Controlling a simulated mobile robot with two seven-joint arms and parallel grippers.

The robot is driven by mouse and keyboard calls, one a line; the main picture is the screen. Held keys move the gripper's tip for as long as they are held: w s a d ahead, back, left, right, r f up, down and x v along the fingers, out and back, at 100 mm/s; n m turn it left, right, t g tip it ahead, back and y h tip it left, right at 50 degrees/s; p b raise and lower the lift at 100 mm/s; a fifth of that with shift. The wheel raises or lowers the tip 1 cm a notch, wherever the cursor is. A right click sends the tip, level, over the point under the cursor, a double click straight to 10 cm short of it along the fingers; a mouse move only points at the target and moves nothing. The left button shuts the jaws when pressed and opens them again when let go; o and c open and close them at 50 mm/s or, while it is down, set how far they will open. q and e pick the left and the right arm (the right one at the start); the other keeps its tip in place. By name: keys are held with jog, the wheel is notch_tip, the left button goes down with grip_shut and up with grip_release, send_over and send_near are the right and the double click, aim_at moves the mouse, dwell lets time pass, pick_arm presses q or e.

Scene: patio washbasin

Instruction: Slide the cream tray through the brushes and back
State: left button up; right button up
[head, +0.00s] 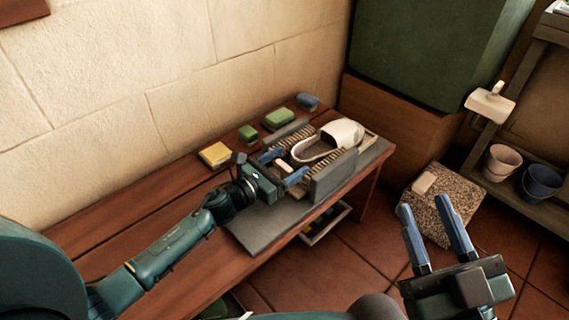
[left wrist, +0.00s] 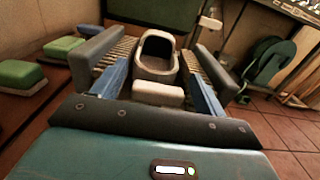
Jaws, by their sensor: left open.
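A cream slipper-shaped piece (head: 344,132) sits between two brush rows on a grey base (head: 270,226) on the wooden bench; it also shows ahead in the left wrist view (left wrist: 155,72). I cannot clearly tell the tray's body from this piece. A pale block-like grip (left wrist: 157,94) is at its near end. The brush rows show at the left (left wrist: 113,60) and right (left wrist: 196,68), beside dark side walls. My left gripper (head: 282,166) is open, its blue fingers on either side of the pale grip, with visible gaps. My right gripper (head: 424,204) is open and empty above the floor.
A yellow sponge (head: 215,154), two green blocks (head: 278,117) and a blue one (head: 307,101) lie along the wall side. A speckled stone block (head: 430,215) stands on the floor, right of the bench. Two pots (head: 501,163) stand on a shelf.

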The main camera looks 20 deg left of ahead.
pick_arm(q)
jog(key=p+v, duration=0.2)
jog(key=v, duration=1.1)
pick_arm(e)
jog(key=shift+s+a+f+m+g+h, duration=0.1)
jog(key=shift+s+f+m+g+h, duration=0.1)
jog(key=shift+f+m+g+h, duration=0.3)
jog(key=shift+s+a+f+m+g+h, duration=0.1)
jog(key=shift+s+f+m+h, duration=0.1)
jog(key=shift+f, duration=0.5)
